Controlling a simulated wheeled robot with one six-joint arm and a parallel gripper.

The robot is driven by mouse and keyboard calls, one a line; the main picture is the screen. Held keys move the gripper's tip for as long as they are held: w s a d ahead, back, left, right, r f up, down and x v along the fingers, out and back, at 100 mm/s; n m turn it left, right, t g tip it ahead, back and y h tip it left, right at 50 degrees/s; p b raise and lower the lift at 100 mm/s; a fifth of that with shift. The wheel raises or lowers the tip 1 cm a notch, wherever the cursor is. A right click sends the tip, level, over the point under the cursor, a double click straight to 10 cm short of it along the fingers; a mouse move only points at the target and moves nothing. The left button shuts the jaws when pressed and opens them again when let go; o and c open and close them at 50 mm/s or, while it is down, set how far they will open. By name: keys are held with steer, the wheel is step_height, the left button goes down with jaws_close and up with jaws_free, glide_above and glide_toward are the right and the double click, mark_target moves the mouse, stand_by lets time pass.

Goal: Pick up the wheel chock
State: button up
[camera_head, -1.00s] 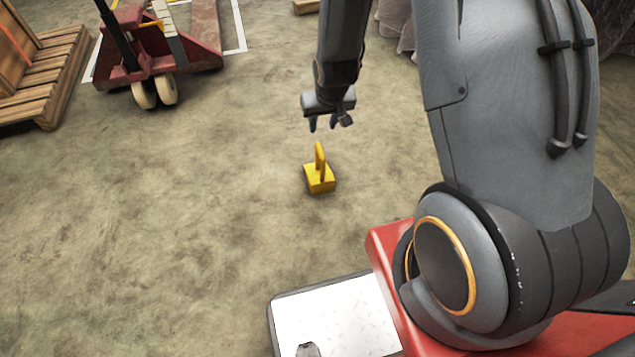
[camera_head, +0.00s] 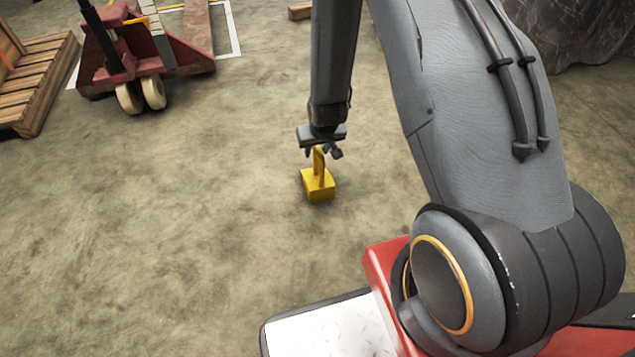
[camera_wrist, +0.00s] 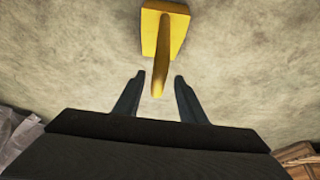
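The yellow wheel chock (camera_head: 318,186) sits on the concrete floor, its handle standing up from the block. My gripper (camera_head: 322,151) is above it, at the height of the handle's top in the head view. In the wrist view the chock (camera_wrist: 163,32) is at the top middle, and its handle points down toward the gap between the fingers. My gripper (camera_wrist: 157,82) is open there, with a finger on each side of the handle's near end.
A red pallet jack (camera_head: 150,60) stands at the upper left, beside a wooden pallet (camera_head: 32,88). A dark plastic-wrapped load (camera_head: 590,35) is at the upper right. The floor around the chock is clear.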

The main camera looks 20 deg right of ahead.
steer(key=b, duration=0.3)
glide_above(317, 166)
step_height(317, 166, down, 4)
steer(key=shift+w, duration=0.2)
jaws_close()
stand_by(1.0)
